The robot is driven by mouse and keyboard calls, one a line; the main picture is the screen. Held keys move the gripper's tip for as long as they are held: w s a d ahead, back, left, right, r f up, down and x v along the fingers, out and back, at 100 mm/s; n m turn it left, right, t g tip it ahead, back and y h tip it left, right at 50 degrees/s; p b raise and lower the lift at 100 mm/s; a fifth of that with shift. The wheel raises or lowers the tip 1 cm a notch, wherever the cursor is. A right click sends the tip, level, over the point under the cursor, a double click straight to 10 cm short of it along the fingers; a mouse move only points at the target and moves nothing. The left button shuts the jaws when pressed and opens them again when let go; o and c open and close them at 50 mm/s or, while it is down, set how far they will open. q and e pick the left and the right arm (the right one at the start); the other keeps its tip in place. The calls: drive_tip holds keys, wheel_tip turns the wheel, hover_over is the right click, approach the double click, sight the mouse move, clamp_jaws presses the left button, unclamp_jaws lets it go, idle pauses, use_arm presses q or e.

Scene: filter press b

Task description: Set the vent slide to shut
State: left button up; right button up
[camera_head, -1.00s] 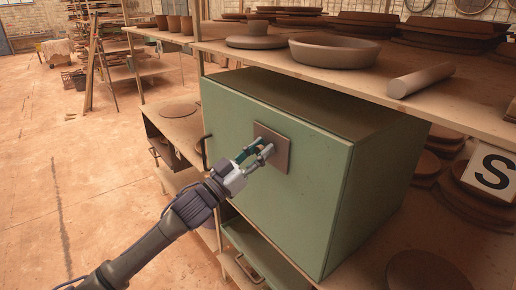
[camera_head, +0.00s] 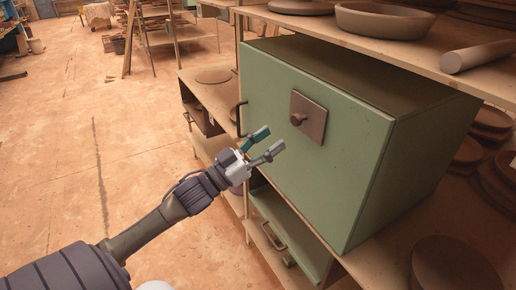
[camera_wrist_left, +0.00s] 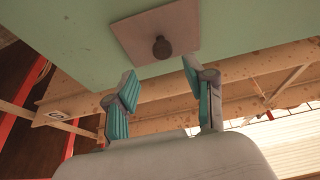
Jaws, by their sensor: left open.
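The vent slide shows as a square brown plate (camera_head: 308,116) with a round knob (camera_head: 298,119) on the front of a green cabinet (camera_head: 350,165). In the left wrist view the plate (camera_wrist_left: 185,30) and its knob (camera_wrist_left: 161,47) are beyond the fingertips. My left gripper (camera_head: 271,141) is open and empty, below and left of the knob and apart from it. Its two fingers also show in the left wrist view (camera_wrist_left: 160,84). Whether the slide is open or shut I cannot tell. My right gripper is not in view.
Wooden shelving surrounds the cabinet, with a shelf (camera_head: 400,52) of brown pottery, including a wide bowl (camera_head: 385,20), above it. A dark handle (camera_head: 239,119) is at the cabinet's left edge. A drawer with a handle (camera_head: 273,238) is below.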

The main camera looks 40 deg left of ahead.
use_arm(q)
drive_tip(key=shift+v, duration=1.6)
drive_tip(key=w+a+f+n+g+y, duration=0.15)
drive_tip(key=a+f+y, duration=0.25)
drive_tip(key=f, duration=0.8)
drive_tip(key=a+f+n+g+y, duration=0.2)
drive_tip(key=a+f+n+y, duration=0.15)
drive_tip(key=f, duration=0.85)
drive_tip(key=s+f+g+y, duration=0.1)
drive_tip(key=s+f+g, duration=0.15)
drive_tip(key=f, duration=0.65)
drive_tip(key=s+f+g+y, duration=0.15)
drive_tip(key=s+f, duration=0.25)
drive_tip(key=f, duration=0.5)
drive_tip(key=s+d+f+g, duration=0.3)
drive_tip(key=s+f, duration=0.4)
drive_tip(key=f, duration=0.3)
drive_tip(key=s+d+f+m+g, duration=0.1)
drive_tip(key=s+d+f+g, duration=0.2)
drive_tip(key=s, duration=0.6)
drive_tip(key=s+d+f+m+g, duration=0.1)
drive_tip(key=s+d+f+g, duration=0.2)
drive_tip(key=s+d+f, duration=0.3)
drive_tip(key=s+d+f+m+g+h, duration=0.1)
drive_tip(key=s+d+f+g, duration=0.2)
drive_tip(key=s+f, duration=0.6)
drive_tip(key=s+d, duration=0.2)
drive_tip(key=s, duration=0.1)
drive_tip(key=shift+s+d, duration=0.35)
drive_tip(key=shift+s, duration=0.05)
